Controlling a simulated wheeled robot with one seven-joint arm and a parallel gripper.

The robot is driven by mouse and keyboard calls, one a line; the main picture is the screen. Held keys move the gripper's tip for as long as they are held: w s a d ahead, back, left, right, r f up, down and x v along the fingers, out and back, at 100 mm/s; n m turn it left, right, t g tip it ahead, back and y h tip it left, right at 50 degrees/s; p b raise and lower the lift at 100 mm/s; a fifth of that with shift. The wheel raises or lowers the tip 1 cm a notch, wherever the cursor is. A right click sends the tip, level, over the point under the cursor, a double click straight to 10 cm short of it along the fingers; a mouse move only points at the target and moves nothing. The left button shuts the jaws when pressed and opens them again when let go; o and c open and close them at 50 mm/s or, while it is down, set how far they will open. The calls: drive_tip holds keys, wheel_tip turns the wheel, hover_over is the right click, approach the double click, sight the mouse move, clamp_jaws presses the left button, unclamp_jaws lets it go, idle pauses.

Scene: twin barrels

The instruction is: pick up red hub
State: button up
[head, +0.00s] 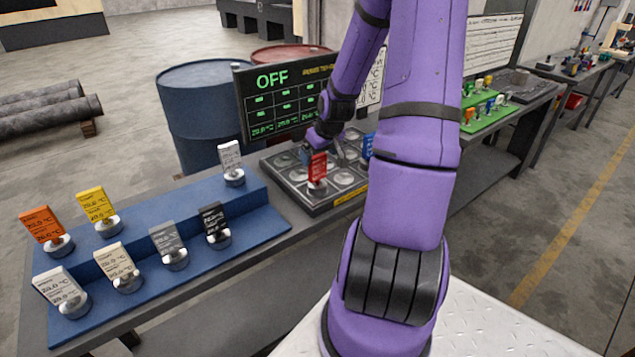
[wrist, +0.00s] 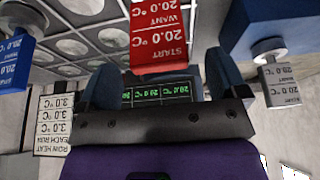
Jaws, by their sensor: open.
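The red hub (head: 317,168) is an upright red label plate on a round base. It stands on the grey tray of round wells (head: 350,204) in the head view. In the wrist view the red hub (wrist: 160,35) shows at the top middle, its plate edge between the fingertips. My gripper (wrist: 163,78) is open, with a visible gap between the plate and each finger. In the head view my gripper (head: 327,147) is just behind and above the red hub, partly hidden by my arm. The hub's base is out of the wrist view.
A blue hub (head: 368,145) stands on the tray to the right, partly hidden by my arm. A display reading OFF (head: 285,95) stands behind the tray. The blue stepped rack (head: 180,205) at left holds several hubs, the white one (head: 231,160) nearest the tray. Barrels (head: 200,115) stand behind.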

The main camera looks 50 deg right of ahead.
sight(316, 163)
drive_tip(key=shift+x, duration=2.55)
drive_tip(key=shift+s, duration=0.1)
drive_tip(key=shift+c, duration=0.4)
clamp_jaws()
